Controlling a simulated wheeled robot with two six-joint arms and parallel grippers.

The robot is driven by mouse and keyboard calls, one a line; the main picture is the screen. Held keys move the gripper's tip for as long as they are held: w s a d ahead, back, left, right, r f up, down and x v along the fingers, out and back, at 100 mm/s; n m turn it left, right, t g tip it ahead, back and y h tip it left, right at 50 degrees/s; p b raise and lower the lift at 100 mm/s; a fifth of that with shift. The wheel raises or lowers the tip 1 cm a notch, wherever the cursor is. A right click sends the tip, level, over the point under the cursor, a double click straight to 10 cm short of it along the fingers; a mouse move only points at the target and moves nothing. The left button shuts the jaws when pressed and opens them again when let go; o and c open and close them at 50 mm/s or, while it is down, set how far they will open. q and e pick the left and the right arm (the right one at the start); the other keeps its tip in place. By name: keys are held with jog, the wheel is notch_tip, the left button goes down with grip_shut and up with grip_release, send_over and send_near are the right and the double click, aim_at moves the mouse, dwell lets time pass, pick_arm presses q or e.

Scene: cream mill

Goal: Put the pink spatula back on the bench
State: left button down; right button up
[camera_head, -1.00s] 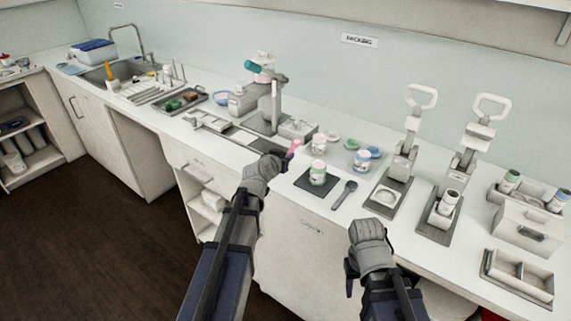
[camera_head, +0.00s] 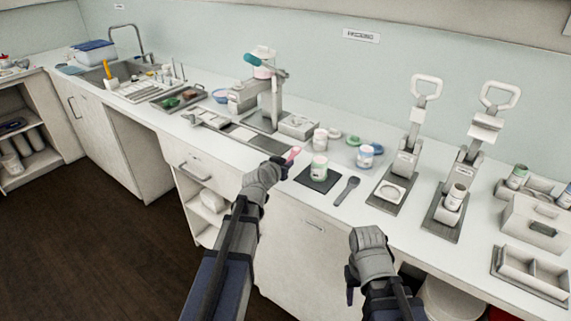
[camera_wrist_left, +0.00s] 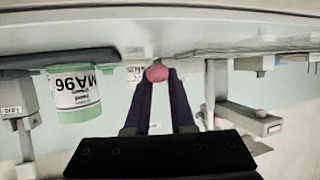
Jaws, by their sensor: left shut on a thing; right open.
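The pink spatula (camera_head: 292,155) is in my left gripper (camera_head: 277,163), at the front edge of the bench (camera_head: 255,158). Its pink end sticks up past the fingers toward the jars. In the left wrist view the pink tip (camera_wrist_left: 157,73) shows between the two dark fingers (camera_wrist_left: 160,88), close to the bench surface; the rest of the spatula is hidden. I cannot tell whether it touches the bench. My right gripper (camera_head: 350,285) is open and empty, in front of the bench and below its top.
A green-and-white jar (camera_head: 319,167) stands on a dark pad right of the spatula, with a dark grey spoon (camera_head: 347,190) beside it. A mixing machine (camera_head: 265,95) stands behind. Two lever presses (camera_head: 408,160) stand to the right. Bare bench lies near the front edge.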

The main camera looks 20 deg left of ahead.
pick_arm(q)
jog(key=shift+f+b, duration=0.55)
dwell(0.6)
jog(key=shift+f, duration=0.25)
jog(key=c, duration=0.7)
grip_release()
jog(key=shift+s+r, duration=0.1)
jog(key=shift+s, duration=0.05)
jog(key=p+v, duration=0.2)
jog(key=v, duration=0.5)
jog(key=shift+s+r+p, duration=0.2)
jog(key=shift+s+p, duration=0.1)
jog(key=shift+f, duration=0.1)
